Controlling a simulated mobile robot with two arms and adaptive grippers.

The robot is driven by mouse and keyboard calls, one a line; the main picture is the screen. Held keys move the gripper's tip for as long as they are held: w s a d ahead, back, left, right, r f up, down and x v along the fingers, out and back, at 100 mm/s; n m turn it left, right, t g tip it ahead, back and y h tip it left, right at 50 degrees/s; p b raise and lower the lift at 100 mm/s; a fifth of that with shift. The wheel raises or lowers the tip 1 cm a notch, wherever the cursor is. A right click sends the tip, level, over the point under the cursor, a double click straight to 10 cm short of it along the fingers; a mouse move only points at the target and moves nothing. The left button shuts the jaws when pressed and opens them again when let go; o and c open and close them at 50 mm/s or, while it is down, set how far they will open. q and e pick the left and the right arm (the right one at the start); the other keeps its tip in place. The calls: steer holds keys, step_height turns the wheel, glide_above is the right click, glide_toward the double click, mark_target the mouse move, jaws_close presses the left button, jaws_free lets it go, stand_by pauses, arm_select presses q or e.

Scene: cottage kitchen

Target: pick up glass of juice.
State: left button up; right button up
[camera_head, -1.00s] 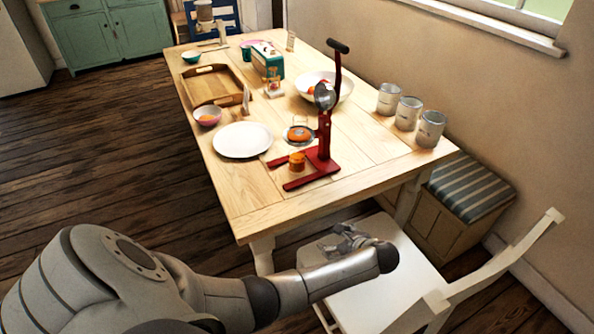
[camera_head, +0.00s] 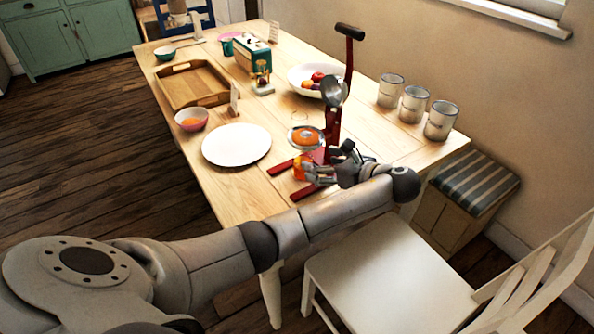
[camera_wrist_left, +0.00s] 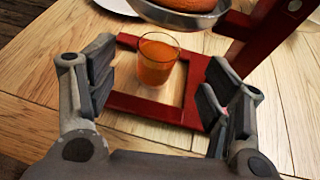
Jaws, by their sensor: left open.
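The glass of juice (camera_wrist_left: 156,62) is a small clear glass of orange juice. It stands upright inside the red base frame of the juicer (camera_wrist_left: 145,104), under the juicer's metal bowl. In the head view the glass (camera_head: 300,167) shows just left of my left gripper (camera_head: 322,167). In the left wrist view my left gripper (camera_wrist_left: 152,85) is open, with one finger on each side and the glass ahead between them, not touching either finger. The red juicer (camera_head: 333,127) has a tall lever with a dark handle. My right gripper is not in view.
A white plate (camera_head: 236,145) lies left of the juicer. A pink bowl (camera_head: 191,119), wooden tray (camera_head: 203,104), radio (camera_head: 250,55) and fruit bowl (camera_head: 298,81) stand farther back. Several metal canisters (camera_head: 441,120) line the right edge. A white chair (camera_head: 390,280) stands below my arm.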

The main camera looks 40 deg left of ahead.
mark_target(297, 158)
arm_select(q)
steer(key=x, duration=0.3)
steer(key=shift+f, duration=0.1)
steer(key=shift+w+a+f, duration=0.1)
steer(key=shift+a+f, duration=0.05)
steer(key=shift+a, duration=0.15)
steer(key=x, duration=0.5)
steer(key=shift+d+f, duration=0.1)
steer(key=shift+f, duration=0.1)
steer(key=c, duration=0.3)
steer(key=shift+r, duration=0.1)
steer(key=c, duration=1)
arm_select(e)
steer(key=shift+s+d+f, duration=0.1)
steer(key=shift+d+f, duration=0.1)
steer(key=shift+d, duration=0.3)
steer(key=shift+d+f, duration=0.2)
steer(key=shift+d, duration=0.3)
